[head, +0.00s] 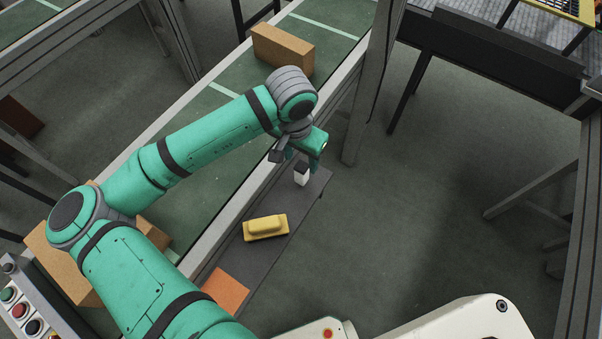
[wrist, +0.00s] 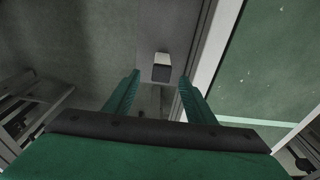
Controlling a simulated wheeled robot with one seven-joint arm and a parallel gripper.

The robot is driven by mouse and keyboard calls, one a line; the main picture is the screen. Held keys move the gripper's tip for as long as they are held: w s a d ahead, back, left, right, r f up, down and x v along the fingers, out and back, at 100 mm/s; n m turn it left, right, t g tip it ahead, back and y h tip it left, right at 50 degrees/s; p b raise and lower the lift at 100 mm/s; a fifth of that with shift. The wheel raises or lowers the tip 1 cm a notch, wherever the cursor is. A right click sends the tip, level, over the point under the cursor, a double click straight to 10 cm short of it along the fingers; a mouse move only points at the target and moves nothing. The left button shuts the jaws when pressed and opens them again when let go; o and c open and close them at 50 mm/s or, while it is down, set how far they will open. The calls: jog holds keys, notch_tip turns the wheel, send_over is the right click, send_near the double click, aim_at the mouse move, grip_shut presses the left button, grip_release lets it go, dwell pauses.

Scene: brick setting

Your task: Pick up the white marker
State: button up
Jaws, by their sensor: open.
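A small white block-like thing with a dark top, which I take as the white marker (head: 302,176), stands near the far end of a narrow dark shelf (head: 283,196). In the wrist view the marker (wrist: 162,58) shows just beyond my fingertips, between their lines, a little above the middle of the picture. My gripper (head: 296,160) is beside and above it in the head view, partly hidden by my wrist. In the wrist view my gripper (wrist: 159,80) has its two green fingers wide apart with nothing between them.
A yellow block-like thing (head: 265,228) and a flat orange piece (head: 226,291) lie nearer on the shelf. A green conveyor (head: 225,130) with a pale rail runs alongside on the left, carrying brown boxes (head: 283,50). A grey post (head: 371,95) rises beyond the shelf. Open floor lies right.

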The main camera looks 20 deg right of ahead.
aim_at(302, 166)
jog(key=shift+w+d+f, duration=0.1)
jog(key=shift+w+f, duration=0.1)
jog(key=shift+f, duration=1)
jog(key=shift+w+d+f, duration=0.1)
jog(key=shift+w+f, duration=0.05)
jog(key=shift+f, duration=1.1)
jog(key=shift+w+d+f, duration=0.1)
jog(key=shift+w+f, duration=0.1)
jog(key=shift+f, duration=1)
jog(key=shift+s, duration=0.1)
jog(key=c, duration=1.1)
